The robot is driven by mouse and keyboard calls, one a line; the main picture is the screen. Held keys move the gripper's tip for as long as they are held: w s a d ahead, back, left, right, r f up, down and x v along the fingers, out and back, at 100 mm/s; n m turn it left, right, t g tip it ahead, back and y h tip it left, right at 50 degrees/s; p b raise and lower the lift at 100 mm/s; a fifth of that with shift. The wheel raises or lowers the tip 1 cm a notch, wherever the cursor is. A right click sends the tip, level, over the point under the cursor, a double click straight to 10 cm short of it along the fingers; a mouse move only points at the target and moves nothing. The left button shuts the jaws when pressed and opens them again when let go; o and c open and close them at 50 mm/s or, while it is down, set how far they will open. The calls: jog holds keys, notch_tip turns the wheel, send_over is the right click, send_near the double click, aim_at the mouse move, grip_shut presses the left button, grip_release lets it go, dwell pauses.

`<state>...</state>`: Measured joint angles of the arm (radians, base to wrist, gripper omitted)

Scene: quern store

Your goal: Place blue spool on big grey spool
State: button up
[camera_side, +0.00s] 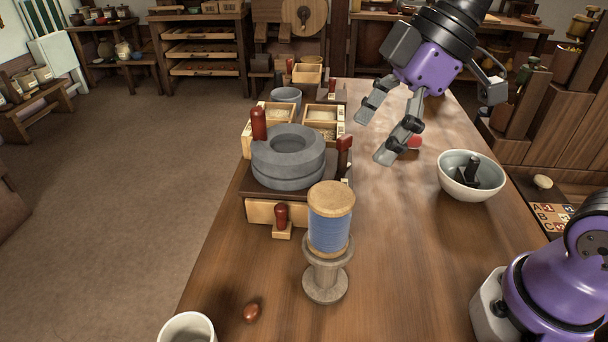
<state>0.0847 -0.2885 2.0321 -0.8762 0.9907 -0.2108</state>
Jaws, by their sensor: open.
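The blue spool (330,228) has wooden ends and blue thread. It stands upright on top of the big grey spool (325,281), which stands upright on the table near the front. The two are touching. My gripper (377,132) is in the air at the upper right, above the table and behind the spools. Its fingers are apart with nothing between them, and it is clear of both spools.
A grey stone quern (288,158) on a wooden box stands left of the spools. A bowl (471,176) with a dark object sits at right. A cup (188,328) and a brown egg-shaped object (251,312) are at front left. The table's middle right is clear.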

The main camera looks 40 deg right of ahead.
jog(key=s+d+f+m+t+h, duration=0.1)
jog(key=d+f+m+h, duration=0.1)
jog(key=d+m, duration=0.3)
jog(key=s+d+f+m+t+h, duration=0.1)
jog(key=s+d+f+m+h, duration=0.1)
jog(key=d+m, duration=0.3)
jog(key=shift+s+f+m+t+h, duration=0.3)
jog(key=shift+f+m+t+h, duration=0.1)
jog(key=shift+m, duration=0.1)
jog(key=shift+d, duration=0.1)
